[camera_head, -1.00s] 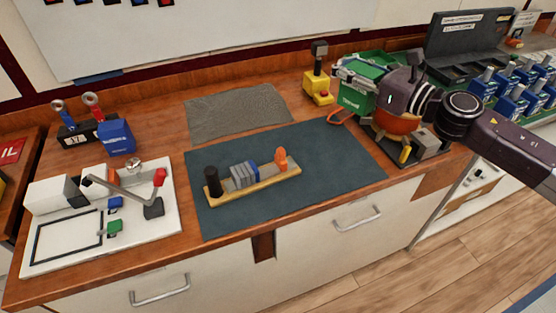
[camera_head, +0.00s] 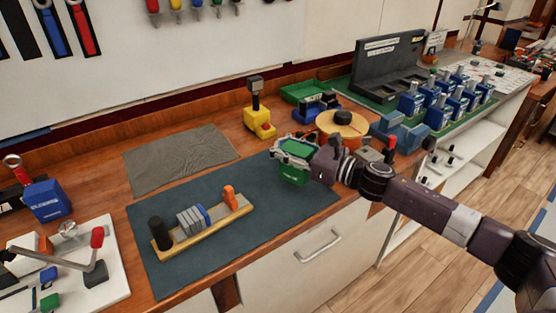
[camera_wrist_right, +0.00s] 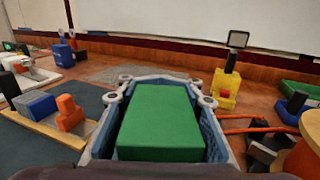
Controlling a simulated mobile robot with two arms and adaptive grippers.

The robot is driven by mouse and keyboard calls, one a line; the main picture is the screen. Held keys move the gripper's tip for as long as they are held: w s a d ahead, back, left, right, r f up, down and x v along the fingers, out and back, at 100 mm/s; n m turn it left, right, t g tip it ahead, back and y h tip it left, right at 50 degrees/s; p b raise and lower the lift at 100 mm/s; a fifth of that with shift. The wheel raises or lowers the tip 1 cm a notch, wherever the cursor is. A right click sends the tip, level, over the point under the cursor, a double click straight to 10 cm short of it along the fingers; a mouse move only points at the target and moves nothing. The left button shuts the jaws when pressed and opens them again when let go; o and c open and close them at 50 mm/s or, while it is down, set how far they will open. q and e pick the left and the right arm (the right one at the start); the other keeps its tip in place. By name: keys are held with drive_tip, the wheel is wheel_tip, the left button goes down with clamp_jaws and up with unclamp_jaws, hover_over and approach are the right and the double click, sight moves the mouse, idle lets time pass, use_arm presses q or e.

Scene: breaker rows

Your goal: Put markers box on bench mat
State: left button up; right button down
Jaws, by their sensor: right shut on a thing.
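The markers box, a green box (camera_head: 293,174) with white lettering, is at the right end of the dark teal bench mat (camera_head: 275,222). My right gripper (camera_head: 297,149) is shut on it, with its fingers around the upper part. In the right wrist view the box's plain green top (camera_wrist_right: 160,122) fills the space between the two fingers. The box looks upright. I cannot tell whether its base touches the mat. My left gripper is in no view.
A wooden rack (camera_head: 203,225) with a black cylinder, grey-blue blocks and an orange piece stands on the mat's left half. A grey cloth (camera_head: 180,160) lies behind. A yellow device (camera_head: 259,122) and an orange round piece (camera_head: 342,124) stand behind the box. The mat between rack and box is clear.

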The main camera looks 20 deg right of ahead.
wheel_tip(320, 180, down, 4)
drive_tip(key=shift+f, duration=0.1)
drive_tip(key=c, duration=1.3)
unclamp_jaws()
drive_tip(key=shift+f, duration=0.1)
